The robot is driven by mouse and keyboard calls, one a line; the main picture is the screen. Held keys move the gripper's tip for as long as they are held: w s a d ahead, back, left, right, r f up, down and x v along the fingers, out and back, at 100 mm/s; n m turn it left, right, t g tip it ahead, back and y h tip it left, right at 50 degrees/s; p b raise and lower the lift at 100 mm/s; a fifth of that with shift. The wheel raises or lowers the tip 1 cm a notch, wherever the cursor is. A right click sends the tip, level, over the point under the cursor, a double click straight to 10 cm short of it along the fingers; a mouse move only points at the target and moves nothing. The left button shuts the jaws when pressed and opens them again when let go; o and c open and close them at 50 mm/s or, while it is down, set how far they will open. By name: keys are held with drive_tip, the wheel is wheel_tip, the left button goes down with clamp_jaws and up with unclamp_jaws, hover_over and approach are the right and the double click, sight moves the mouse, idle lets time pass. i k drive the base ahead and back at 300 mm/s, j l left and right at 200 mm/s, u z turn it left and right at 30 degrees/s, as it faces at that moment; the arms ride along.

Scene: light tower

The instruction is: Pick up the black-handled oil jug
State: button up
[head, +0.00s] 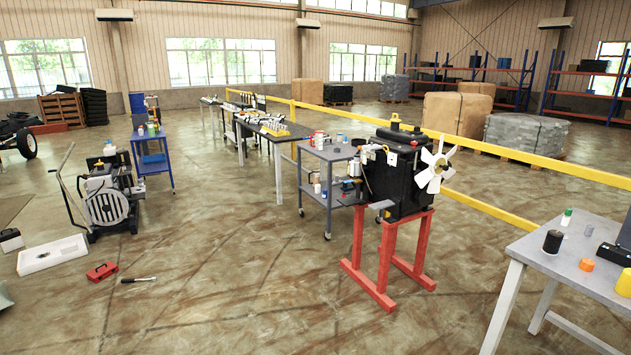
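I cannot make out an oil jug with a clear black handle in the head view. Small containers, including a white one (317,186), stand on the lower shelf of a grey cart (325,153) near the middle. They are too small to identify. A black cylinder (553,243) and a white bottle with a green cap (567,216) stand on the grey bench (535,246) at the right. My gripper is not in view.
A black engine with a white fan (435,166) sits on a red stand (386,255) beside the cart. A yellow rail (545,168) runs behind it. A wheeled machine (106,200), white tray (52,254) and red toolbox (102,271) are at left. The central floor is open.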

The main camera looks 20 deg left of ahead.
sight(316, 172)
drive_tip(key=i+j+u, duration=0.35)
drive_tip(key=i, duration=0.35)
drive_tip(key=i+j+u, duration=0.3)
drive_tip(key=i, duration=0.4)
drive_tip(key=i+u, duration=0.35)
drive_tip(key=i, duration=4.2)
drive_tip(key=i+z, duration=0.15)
drive_tip(key=i, duration=0.4)
drive_tip(key=i+j+z, duration=0.1)
drive_tip(key=i, duration=0.5)
drive_tip(key=i+j+z, duration=0.15)
drive_tip(key=i, duration=0.4)
drive_tip(key=i+j+z, duration=0.25)
drive_tip(key=i+z, duration=0.15)
drive_tip(key=i+j+z, duration=0.35)
drive_tip(key=i, duration=0.15)
